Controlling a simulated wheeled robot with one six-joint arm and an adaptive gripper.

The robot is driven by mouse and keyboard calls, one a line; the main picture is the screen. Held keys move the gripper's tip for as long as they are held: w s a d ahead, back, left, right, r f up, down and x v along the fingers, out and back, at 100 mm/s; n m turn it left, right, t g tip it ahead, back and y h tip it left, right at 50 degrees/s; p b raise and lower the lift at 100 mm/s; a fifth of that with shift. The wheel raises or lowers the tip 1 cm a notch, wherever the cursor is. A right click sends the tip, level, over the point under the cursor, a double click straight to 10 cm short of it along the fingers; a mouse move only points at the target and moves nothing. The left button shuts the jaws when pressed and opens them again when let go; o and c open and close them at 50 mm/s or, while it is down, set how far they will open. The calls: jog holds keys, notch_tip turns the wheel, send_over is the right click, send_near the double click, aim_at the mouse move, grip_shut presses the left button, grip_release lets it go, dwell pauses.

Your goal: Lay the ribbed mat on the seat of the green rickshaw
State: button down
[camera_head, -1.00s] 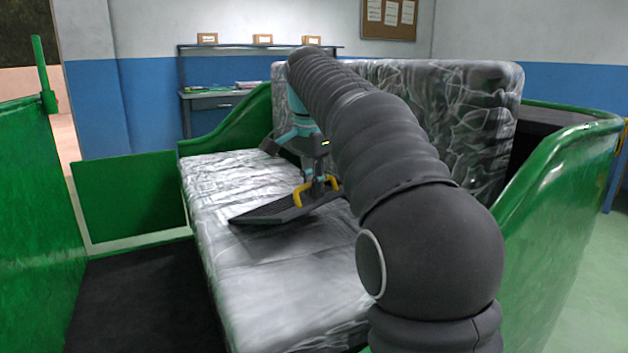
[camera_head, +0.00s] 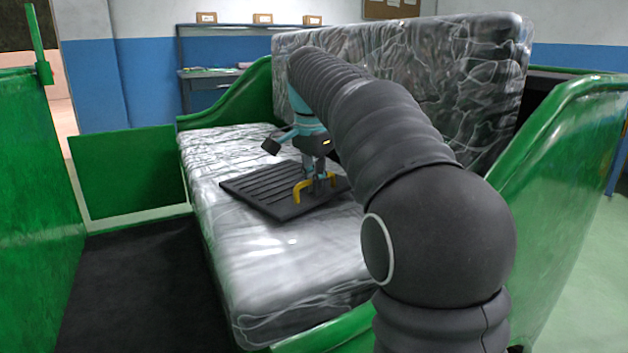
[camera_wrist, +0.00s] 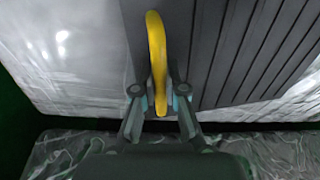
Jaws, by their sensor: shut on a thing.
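The black ribbed mat (camera_head: 262,187) lies flat, or very nearly so, over the silver-grey seat cushion (camera_head: 250,255) of the green rickshaw (camera_head: 125,180). I cannot tell whether its whole underside touches the seat. A yellow handle (camera_head: 299,190) stands up from the mat's near side. My gripper (camera_head: 318,186) points down and is shut on this handle. In the wrist view, my two fingers (camera_wrist: 161,100) close around the yellow handle (camera_wrist: 156,40), and the ribs of the mat (camera_wrist: 245,50) run to the right of it. My arm hides part of the seat's right side.
The crinkled grey backrest (camera_head: 440,70) rises behind the seat. Green side panels (camera_head: 560,150) bound the seat, and a dark floor well (camera_head: 150,290) lies to its left. The near part of the seat is bare. A shelf (camera_head: 255,30) with small boxes stands by the wall.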

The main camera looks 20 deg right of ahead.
grip_release()
dwell(0.6)
notch_tip(320, 180, up, 9)
jog(key=s+p, duration=0.1)
jog(key=p, duration=0.9)
jog(key=shift+a, duration=0.35)
dwell(5.2)
